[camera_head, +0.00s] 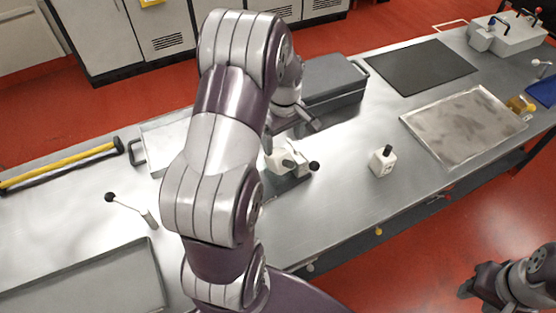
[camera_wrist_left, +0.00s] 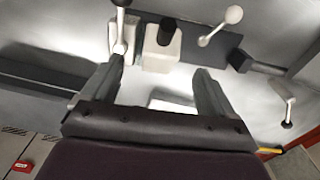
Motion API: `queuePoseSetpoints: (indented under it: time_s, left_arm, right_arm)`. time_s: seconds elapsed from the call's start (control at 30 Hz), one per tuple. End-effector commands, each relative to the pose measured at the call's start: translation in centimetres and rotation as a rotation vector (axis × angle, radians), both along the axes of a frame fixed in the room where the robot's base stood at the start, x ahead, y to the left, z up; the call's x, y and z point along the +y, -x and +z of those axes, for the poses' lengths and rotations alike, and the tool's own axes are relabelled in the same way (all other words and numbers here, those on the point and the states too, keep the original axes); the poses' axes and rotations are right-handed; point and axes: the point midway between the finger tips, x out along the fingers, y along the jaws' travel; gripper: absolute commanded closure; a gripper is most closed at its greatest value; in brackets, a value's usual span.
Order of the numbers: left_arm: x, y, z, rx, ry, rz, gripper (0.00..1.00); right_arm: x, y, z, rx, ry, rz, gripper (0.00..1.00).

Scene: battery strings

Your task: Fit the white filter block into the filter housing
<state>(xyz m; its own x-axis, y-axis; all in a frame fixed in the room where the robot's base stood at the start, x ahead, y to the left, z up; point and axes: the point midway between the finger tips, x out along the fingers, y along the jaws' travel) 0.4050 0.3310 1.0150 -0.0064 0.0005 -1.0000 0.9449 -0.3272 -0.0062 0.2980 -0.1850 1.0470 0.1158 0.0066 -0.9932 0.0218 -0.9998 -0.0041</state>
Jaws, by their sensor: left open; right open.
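A white block with a black knob (camera_head: 382,161) stands upright and alone on the bench, right of middle in the head view. Left of it is a dark-based fixture (camera_head: 287,188) with white parts and a black ball knob, partly hidden by my left arm; it may be the filter housing. The left wrist view shows a white block with a black cap (camera_wrist_left: 161,50) at a dark plate (camera_wrist_left: 200,42), beyond the fingers. My left gripper (camera_head: 294,124) is open and empty above the bench behind the fixture; its fingers also show in the wrist view (camera_wrist_left: 160,88). My right gripper (camera_head: 470,287) is open at lower right, off the bench.
A dark grey box (camera_head: 335,88) stands beside my left gripper. A black mat (camera_head: 422,66) and a metal tray (camera_head: 465,127) lie at right. A ball-ended lever (camera_head: 130,207) stands at left. The bench around the lone white block is clear.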

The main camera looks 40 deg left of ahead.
Motion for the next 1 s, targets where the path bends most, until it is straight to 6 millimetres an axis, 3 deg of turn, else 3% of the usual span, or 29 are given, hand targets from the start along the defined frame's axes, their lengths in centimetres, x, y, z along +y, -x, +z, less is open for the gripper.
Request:
queuePoseSetpoints:
  time_s: [0.5,0.73,0.77,0.93,1.0]
  left_arm:
    - [0.1,0.1,-8.0,-0.003,-0.001,-0.005,0.13]
    - [0.1,0.1,-8.5,-0.004,-0.002,-0.005,0.13]
    - [0.1,0.1,-8.5,-0.004,-0.002,-0.005,0.16]
    - [0.1,0.1,-8.5,-0.004,-0.002,-0.006,0.71]
    - [0.1,0.0,-8.4,-0.004,-0.002,-0.006,0.76]
  right_arm:
    - [0.0,0.0,1.8,0.0,0.0,0.0,0.57]
    - [0.0,0.0,1.7,0.0,0.0,0.0,0.57]
    - [0.0,0.0,1.7,0.0,0.0,0.0,0.57]
    - [0.0,0.0,1.7,0.0,0.0,0.0,0.57]
    - [0.0,0.0,1.7,0.0,0.0,0.0,0.57]
